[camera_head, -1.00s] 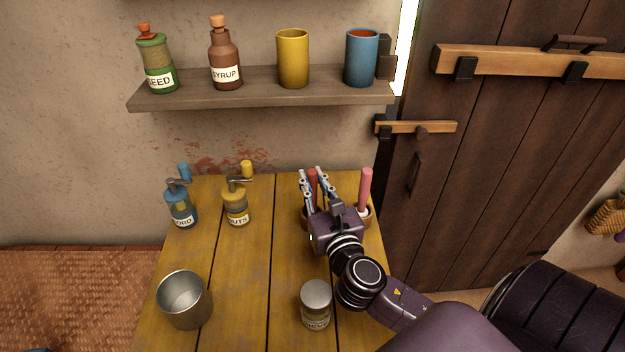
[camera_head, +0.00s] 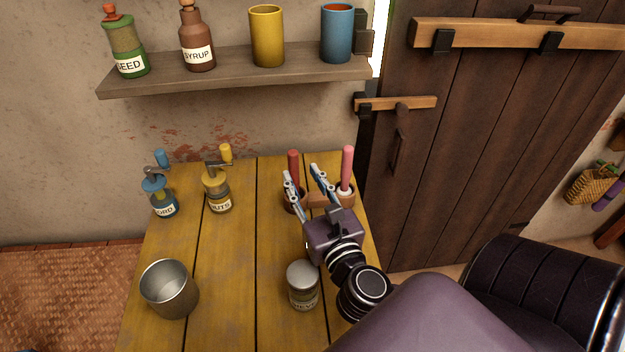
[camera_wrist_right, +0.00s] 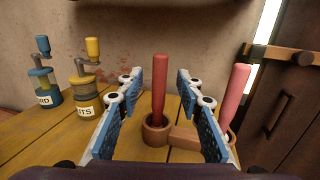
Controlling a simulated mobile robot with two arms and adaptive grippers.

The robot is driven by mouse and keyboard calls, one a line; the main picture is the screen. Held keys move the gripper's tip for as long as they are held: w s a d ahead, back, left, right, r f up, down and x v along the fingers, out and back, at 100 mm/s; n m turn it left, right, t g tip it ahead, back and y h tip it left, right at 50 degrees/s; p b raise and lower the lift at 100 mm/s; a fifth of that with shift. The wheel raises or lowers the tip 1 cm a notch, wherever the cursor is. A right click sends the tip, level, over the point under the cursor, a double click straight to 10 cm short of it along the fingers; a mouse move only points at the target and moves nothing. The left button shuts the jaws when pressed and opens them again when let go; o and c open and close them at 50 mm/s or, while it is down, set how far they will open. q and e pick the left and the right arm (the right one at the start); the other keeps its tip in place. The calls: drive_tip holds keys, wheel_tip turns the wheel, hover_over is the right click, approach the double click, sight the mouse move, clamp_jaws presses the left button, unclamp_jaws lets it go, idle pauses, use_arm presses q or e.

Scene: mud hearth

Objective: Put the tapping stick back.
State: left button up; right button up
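Two sticks stand in a brown wooden holder (camera_head: 319,201) with two round cups, at the back right of the yellow table. The dark red stick (camera_head: 293,165) stands upright in the left cup. The pink stick (camera_head: 347,168) stands in the right cup, which has a pale inside. Which one is the tapping stick, I cannot tell from any label. My right gripper (camera_head: 301,173) is open and empty, just in front of the holder. In the right wrist view the dark red stick (camera_wrist_right: 159,85) shows between the spread fingers, beyond them and apart. My left gripper is out of view.
Blue (camera_head: 160,190) and yellow (camera_head: 218,190) crank-topped jars stand at back left. A shelf (camera_head: 240,72) with bottles and cups hangs above. The table's middle is clear.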

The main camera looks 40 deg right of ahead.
drive_tip(key=shift+b+v, duration=0.6)
drive_tip(key=shift+v, duration=2.3)
